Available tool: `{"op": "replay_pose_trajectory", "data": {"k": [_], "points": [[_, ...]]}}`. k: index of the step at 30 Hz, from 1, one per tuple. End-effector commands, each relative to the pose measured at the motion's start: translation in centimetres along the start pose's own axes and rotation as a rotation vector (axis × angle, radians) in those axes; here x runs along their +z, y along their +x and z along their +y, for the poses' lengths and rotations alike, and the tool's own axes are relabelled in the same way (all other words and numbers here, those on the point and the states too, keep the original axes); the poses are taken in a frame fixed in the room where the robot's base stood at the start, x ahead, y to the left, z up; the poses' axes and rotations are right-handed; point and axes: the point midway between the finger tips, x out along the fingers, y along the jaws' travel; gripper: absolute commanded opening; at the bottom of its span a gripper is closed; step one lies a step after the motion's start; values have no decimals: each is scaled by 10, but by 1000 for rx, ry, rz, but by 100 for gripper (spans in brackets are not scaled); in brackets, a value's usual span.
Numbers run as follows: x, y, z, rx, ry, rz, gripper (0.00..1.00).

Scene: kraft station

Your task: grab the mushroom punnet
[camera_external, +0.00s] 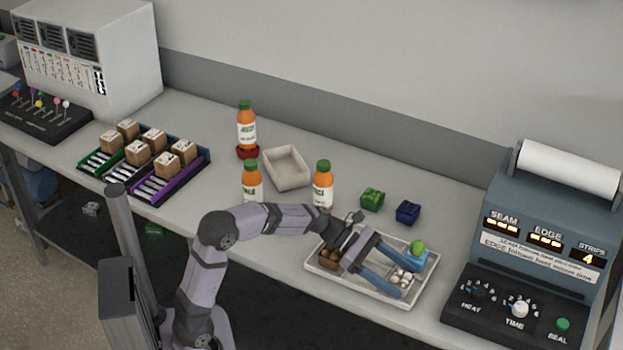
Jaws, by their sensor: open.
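A punnet of small white rounded items, which look like mushrooms (403,278), sits at the right part of a shallow pale tray (330,278). My gripper (403,275) is over the tray with its two blue fingers spread. The white items show between the fingertips, one finger on the far side and one on the near side. I cannot tell whether the fingers touch the punnet. The fingers hide parts of it.
A brown-filled punnet (328,259) and a blue punnet with a green round item (417,249) are also in the tray. Green (372,200) and blue (407,212) blocks lie behind. Bottles (323,184) and an empty tray (286,170) stand left; a sealing machine (530,250) stands right.

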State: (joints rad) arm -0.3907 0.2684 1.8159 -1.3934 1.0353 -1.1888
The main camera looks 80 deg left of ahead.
Motion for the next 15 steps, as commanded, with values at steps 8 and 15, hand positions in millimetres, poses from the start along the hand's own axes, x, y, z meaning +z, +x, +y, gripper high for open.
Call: {"op": "replay_pose_trajectory", "data": {"k": [8,15], "points": [[0,4,0,0,0,0,67],[0,4,0,0,0,0,23]]}}
